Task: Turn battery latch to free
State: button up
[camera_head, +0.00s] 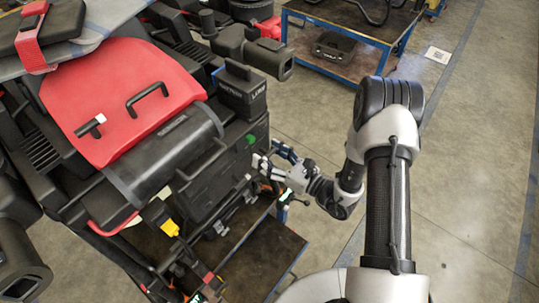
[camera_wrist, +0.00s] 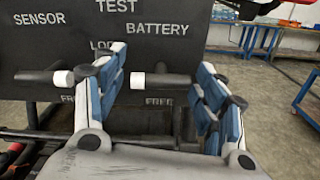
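The battery latch (camera_wrist: 165,80) is a dark horizontal bar with a white left end, below the word BATTERY on a black panel (camera_wrist: 185,50) in the wrist view. A FREE label shows below it; a LOCK label, partly covered by my left finger, is higher up to its left. My gripper (camera_wrist: 162,66) is open, with its blue-padded fingers on either side of the latch; contact cannot be told. In the head view my gripper (camera_head: 270,165) is at the side of the black drone body (camera_head: 215,175), where the latch cannot be made out.
A similar sensor latch (camera_wrist: 42,78) with a white right end lies just left of my left finger. The drone has a red cover (camera_head: 85,85). A blue-framed table (camera_head: 335,68) with a black case stands behind. Open concrete floor lies to the right.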

jog(key=c, duration=1)
jog(key=n+b, duration=0.1)
jog(key=n, duration=0.1)
jog(key=n+b, duration=0.2)
jog(key=shift+f+n+b, duration=0.2)
jog(key=shift+n+b, duration=0.1)
jog(key=n+b, duration=0.4)
jog(key=shift+n, duration=0.3)
jog(key=n+b, duration=0.4)
jog(key=b, duration=0.1)
jog(key=shift+f+n, duration=0.15)
jog(key=shift+n, duration=0.15)
jog(key=n+b, duration=0.4)
jog(key=b, duration=0.1)
jog(key=shift+b, duration=0.4)
